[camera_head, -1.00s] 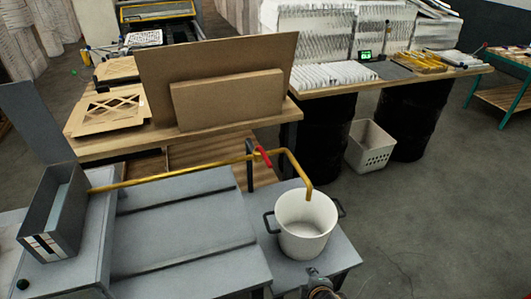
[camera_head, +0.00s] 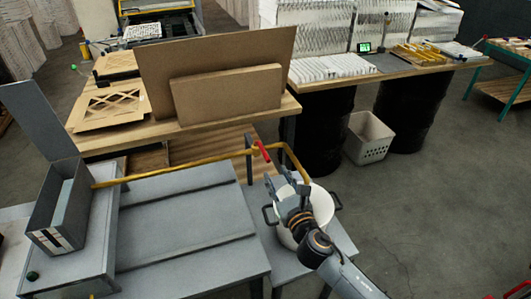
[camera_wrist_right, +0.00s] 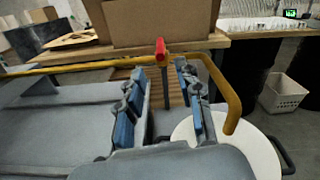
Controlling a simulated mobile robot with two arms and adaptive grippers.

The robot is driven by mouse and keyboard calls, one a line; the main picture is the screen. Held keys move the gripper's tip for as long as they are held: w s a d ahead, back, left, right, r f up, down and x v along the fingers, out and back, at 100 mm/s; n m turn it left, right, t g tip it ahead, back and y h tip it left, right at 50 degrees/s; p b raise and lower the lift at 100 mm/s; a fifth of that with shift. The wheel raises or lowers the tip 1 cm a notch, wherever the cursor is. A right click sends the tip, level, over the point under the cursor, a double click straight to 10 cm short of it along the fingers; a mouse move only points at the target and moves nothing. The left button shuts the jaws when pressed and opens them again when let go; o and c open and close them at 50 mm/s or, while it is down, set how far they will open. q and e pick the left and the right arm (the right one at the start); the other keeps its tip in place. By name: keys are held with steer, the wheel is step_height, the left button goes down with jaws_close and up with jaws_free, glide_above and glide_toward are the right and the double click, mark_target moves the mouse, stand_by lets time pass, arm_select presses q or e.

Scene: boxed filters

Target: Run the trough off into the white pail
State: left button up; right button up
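The grey trough (camera_head: 60,215) stands at the left on a grey bench, its lid raised. A yellow pipe (camera_head: 190,164) runs from it to the right and bends down over the white pail (camera_head: 322,207). A red lever handle (camera_head: 262,151) sits on the pipe before the bend; it also shows in the wrist view (camera_wrist_right: 160,50). My right gripper (camera_head: 286,178) is open and empty, in front of the pail and just below the handle. In the wrist view the handle appears between its fingers, beyond the tips. My arm hides part of the pail. My left gripper is not in view.
The pail stands on a low grey stand (camera_head: 345,248). Behind the pipe is a wooden table (camera_head: 205,131) with leaning cardboard sheets (camera_head: 220,60). A light basket (camera_head: 369,138) stands on the floor behind the pail.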

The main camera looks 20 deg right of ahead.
glide_toward(259, 143)
steer(key=w, duration=0.3)
steer(key=w+p, duration=0.1)
steer(key=w, duration=0.1)
steer(key=shift+d+f, duration=0.1)
steer(key=shift+f, duration=0.2)
jaws_close()
